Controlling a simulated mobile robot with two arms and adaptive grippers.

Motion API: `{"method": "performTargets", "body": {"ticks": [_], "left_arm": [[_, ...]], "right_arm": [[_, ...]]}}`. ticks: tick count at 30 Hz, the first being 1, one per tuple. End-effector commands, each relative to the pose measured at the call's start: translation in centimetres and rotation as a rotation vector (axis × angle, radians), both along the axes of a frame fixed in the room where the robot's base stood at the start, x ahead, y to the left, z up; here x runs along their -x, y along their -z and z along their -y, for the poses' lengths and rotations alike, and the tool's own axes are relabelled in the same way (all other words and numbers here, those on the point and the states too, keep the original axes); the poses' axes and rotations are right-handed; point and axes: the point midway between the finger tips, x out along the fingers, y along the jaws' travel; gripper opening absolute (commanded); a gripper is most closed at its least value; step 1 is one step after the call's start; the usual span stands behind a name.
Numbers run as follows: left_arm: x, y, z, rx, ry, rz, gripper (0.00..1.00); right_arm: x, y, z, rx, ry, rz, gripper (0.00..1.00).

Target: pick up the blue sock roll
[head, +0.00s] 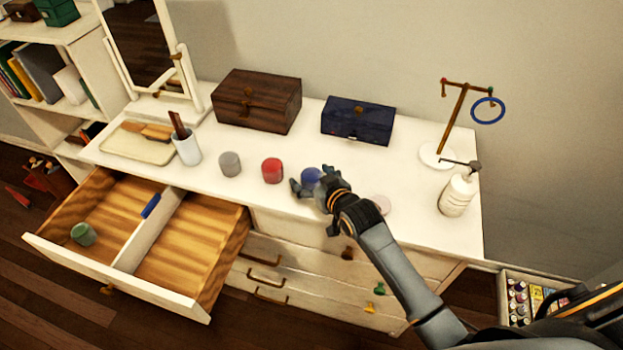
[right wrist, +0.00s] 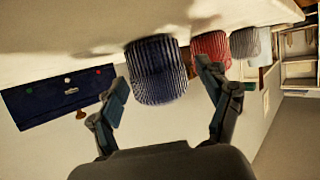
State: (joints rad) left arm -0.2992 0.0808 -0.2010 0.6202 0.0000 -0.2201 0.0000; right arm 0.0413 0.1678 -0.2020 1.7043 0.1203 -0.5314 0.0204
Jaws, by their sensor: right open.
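The blue sock roll (head: 311,175) stands on the white dresser top, partly hidden by my gripper in the head view. In the right wrist view the blue sock roll (right wrist: 156,70), ribbed and dark, sits between the two fingers. My right gripper (head: 307,187) is at the roll with its fingers open around it; in the right wrist view the open gripper (right wrist: 165,95) has a finger on each side, and I cannot tell whether either touches. My left gripper is in neither view.
A red sock roll (head: 272,170) and a grey one (head: 230,164) stand to the left on the dresser top (head: 400,165). A blue box (head: 357,121) and a brown box (head: 256,101) stand behind. A white pump bottle (head: 457,195) is at right. An open drawer (head: 190,255) holds a green roll (head: 83,234).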

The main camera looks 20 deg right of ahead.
Motion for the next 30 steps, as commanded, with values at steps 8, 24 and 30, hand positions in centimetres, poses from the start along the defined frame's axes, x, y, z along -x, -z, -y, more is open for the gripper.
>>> {"method": "performTargets", "body": {"ticks": [8, 24, 30], "left_arm": [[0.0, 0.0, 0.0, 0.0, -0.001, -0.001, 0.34], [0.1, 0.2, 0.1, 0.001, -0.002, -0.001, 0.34], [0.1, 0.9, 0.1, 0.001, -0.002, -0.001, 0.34]], "right_arm": [[0.0, 0.0, 0.0, 0.0, 0.0, 0.0, 0.56], [0.0, -0.4, 0.0, 0.0, 0.0, 0.001, 0.19], [-0.1, -2.7, 0.0, -0.001, 0.0, 0.007, 0.19]]}}
